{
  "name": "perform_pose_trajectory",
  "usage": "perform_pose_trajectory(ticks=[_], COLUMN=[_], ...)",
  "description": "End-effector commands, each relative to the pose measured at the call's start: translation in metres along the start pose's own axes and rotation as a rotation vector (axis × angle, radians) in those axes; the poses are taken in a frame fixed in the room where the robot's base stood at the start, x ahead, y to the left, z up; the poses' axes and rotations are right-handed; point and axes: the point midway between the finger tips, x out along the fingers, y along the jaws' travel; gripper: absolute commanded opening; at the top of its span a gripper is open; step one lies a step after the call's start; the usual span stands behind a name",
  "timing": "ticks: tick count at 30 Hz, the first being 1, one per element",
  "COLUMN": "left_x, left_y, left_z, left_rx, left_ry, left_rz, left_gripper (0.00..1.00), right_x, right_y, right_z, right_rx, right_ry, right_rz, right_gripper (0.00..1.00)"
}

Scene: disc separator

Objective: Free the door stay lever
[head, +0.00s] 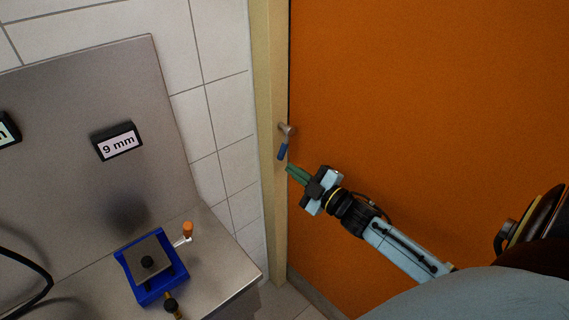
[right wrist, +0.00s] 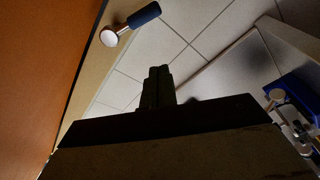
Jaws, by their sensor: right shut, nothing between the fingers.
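The door stay lever (head: 284,145) is at the left edge of the orange door, by the frame. It has a metal pivot and a blue grip that hangs down, slightly tilted to the left. In the right wrist view the lever's blue grip (right wrist: 144,15) shows at the upper left, apart from my fingers. My right gripper (head: 291,171) is shut and empty, its green fingertips just below and right of the blue grip. It also shows in the right wrist view (right wrist: 158,72). My left gripper is not in view.
The orange door (head: 430,100) looks closed against its beige frame (head: 268,110). A steel bench (head: 225,262) at the left holds a blue device (head: 150,290) with an orange-knobbed handle (head: 187,229). A "9 mm" sign (head: 118,142) is on the steel back panel.

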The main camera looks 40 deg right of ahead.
Motion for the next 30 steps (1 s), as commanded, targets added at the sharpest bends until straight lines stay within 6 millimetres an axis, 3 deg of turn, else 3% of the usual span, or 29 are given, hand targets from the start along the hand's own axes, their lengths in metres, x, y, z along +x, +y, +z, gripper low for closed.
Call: perform_pose_trajectory(ticks=[5, 15, 20, 25, 30], left_x=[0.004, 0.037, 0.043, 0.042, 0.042], left_y=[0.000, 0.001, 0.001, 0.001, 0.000], left_z=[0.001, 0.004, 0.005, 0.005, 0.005], left_rx=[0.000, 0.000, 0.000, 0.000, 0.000], left_ry=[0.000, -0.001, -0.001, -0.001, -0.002], left_rz=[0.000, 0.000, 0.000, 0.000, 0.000], left_gripper=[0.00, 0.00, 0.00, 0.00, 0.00], right_x=[-0.010, -0.026, -0.031, -0.019, 0.008], right_y=[0.001, -0.004, -0.007, -0.006, -0.005], right_z=[-0.001, -0.019, -0.027, -0.026, -0.021], right_rx=[-0.012, -0.181, -0.230, -0.239, -0.238], right_ry=[-0.010, -0.161, -0.185, -0.187, -0.187], right_rz=[0.011, 0.026, -0.006, -0.010, -0.008], right_gripper=[0.00, 0.00, 0.00, 0.00, 0.00])
